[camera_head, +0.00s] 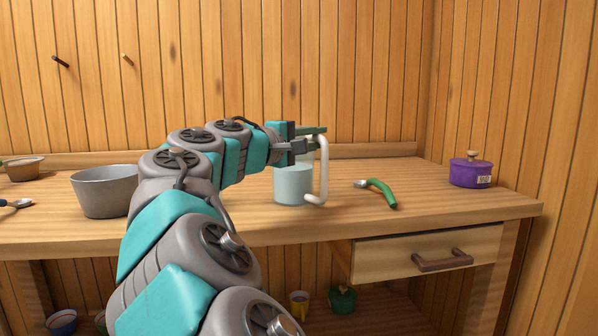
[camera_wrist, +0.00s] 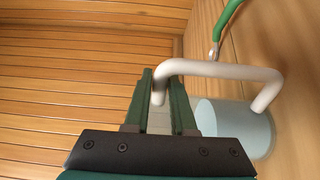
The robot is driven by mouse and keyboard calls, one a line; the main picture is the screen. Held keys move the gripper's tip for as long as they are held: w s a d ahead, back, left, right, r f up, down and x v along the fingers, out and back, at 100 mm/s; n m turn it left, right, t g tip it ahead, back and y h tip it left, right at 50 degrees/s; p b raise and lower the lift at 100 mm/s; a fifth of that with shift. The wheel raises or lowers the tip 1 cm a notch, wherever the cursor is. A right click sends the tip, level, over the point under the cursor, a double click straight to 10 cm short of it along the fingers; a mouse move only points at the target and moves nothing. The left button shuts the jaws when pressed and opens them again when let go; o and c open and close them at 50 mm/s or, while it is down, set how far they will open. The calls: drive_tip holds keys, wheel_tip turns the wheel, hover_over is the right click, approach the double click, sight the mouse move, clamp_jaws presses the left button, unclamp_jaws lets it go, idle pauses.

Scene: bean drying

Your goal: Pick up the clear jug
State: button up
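The clear jug (camera_head: 293,186) is pale blue and see-through, with a white handle (camera_head: 323,172) on its right side. It stands upright on the wooden workbench. My gripper (camera_head: 312,140) is at the top of the handle, above the jug. In the wrist view, the two green fingers of my gripper (camera_wrist: 161,88) are apart, with the upper bend of the handle (camera_wrist: 215,68) between their tips. I see no firm hold on it. The jug body (camera_wrist: 240,128) lies to the right there, partly hidden by the right finger.
A grey metal bowl (camera_head: 103,190) stands left of my arm. A green-handled spoon (camera_head: 381,191) lies right of the jug, and a purple lidded pot (camera_head: 471,174) stands farther right. The bench (camera_head: 425,205) is clear between them. Wood-plank walls close the back and right.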

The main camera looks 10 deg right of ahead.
clamp_jaws()
idle(0.9)
